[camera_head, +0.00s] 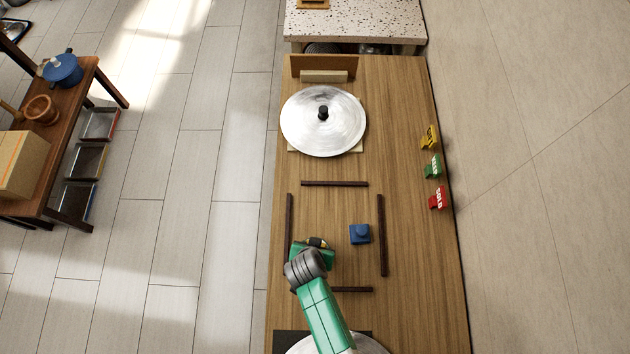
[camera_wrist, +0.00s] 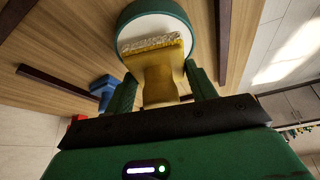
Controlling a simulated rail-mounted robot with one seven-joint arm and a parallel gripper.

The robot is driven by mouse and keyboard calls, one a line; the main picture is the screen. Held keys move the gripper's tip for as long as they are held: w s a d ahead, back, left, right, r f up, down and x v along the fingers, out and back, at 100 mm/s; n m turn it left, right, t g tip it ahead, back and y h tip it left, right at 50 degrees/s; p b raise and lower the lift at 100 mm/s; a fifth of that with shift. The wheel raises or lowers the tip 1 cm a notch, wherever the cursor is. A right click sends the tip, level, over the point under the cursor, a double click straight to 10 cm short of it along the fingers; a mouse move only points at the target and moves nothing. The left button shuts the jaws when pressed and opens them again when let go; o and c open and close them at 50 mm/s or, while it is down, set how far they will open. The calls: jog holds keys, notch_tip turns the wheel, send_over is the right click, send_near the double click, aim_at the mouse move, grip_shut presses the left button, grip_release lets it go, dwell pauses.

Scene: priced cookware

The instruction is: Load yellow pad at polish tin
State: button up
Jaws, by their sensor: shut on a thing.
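My gripper (camera_wrist: 162,88) is shut on the yellow pad (camera_wrist: 160,72), with a green finger on each side of it. The pad's pale, rough front edge lies over the white inside of the round, green-rimmed polish tin (camera_wrist: 152,24). I cannot tell whether the pad touches the white surface or hangs just above it. In the head view my gripper (camera_head: 314,252) is low over the left part of the area framed by dark strips, and it mostly hides the pad and tin.
A blue knobbed block (camera_head: 360,234) stands to the right of my gripper. Dark strips (camera_head: 382,236) frame this area. A large silver lid (camera_head: 323,135) lies farther back, and yellow, green and red signs (camera_head: 437,198) line the table's right edge. The wood between is clear.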

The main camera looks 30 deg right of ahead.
jog(key=shift+f+b, duration=0.4)
jog(key=shift+f, duration=0.25)
dwell(1.5)
notch_tip(320, 180, up, 7)
jog(key=p, duration=0.6)
jog(key=shift+r+p, duration=0.2)
jog(key=shift+p, duration=0.2)
jog(key=shift+f, duration=0.1)
jog(key=w+a+r+n+y+p, duration=0.1)
jog(key=w+a+r+n, duration=0.1)
jog(key=r, duration=0.6)
jog(key=w+a+r+n+t+y, duration=0.1)
jog(key=w+a+r+n, duration=0.2)
jog(key=r, duration=0.5)
jog(key=w+a+r+n+y+p, duration=0.1)
jog(key=w+a+r+n, duration=0.2)
jog(key=a+r, duration=0.3)
notch_tip(320, 180, up, 2)
jog(key=shift+a+r+n+p, duration=0.1)
jog(key=shift+a+n+p, duration=0.2)
jog(key=shift+n, duration=0.2)
